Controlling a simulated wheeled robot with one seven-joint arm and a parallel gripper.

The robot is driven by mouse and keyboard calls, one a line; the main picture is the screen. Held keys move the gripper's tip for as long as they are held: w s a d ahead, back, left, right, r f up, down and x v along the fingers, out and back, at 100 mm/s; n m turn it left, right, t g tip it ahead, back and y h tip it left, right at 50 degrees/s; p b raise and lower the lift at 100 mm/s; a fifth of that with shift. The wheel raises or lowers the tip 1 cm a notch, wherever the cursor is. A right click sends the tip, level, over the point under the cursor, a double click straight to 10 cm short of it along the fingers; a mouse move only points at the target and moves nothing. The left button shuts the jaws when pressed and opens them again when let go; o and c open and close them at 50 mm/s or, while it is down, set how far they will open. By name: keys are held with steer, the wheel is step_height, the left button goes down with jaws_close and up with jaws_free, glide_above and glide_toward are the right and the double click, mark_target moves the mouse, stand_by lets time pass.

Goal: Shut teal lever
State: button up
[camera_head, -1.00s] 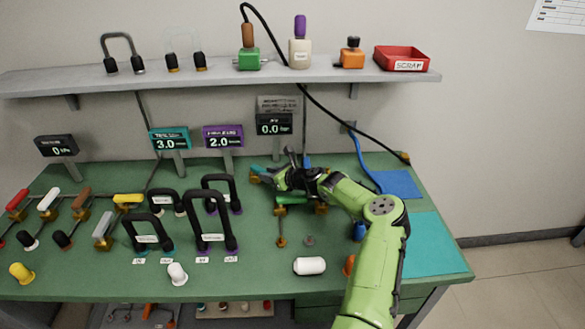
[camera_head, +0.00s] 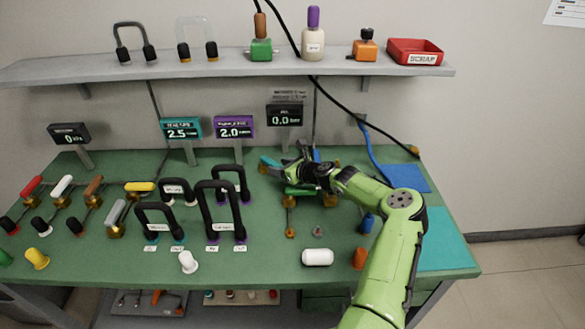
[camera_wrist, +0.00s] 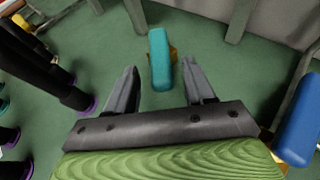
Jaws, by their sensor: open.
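The teal lever (camera_wrist: 160,62) has a rounded bar handle on a brass-coloured fitting. In the wrist view it stands ahead of and between the two fingertips of my gripper (camera_wrist: 160,78), with a gap on each side. The fingers are apart and hold nothing. In the head view the teal lever (camera_head: 268,162) shows at the back of the green bench, just left of my gripper (camera_head: 295,163). Part of its fitting is hard to make out there. The teal display (camera_head: 181,129) reads 2.5.
A blue lever (camera_wrist: 299,120) is to the right in the wrist view. Tall black hose loops (camera_head: 220,212) stand left of my gripper. A green lever (camera_head: 300,189) is close below my gripper. A shelf (camera_head: 220,70) runs above the bench.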

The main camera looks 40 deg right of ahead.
steer(key=p+v, duration=0.2)
steer(key=v, duration=1.2)
steer(key=shift+s+d+p, duration=0.1)
steer(key=shift+s+p, duration=0.15)
steer(key=shift+p, duration=0.05)
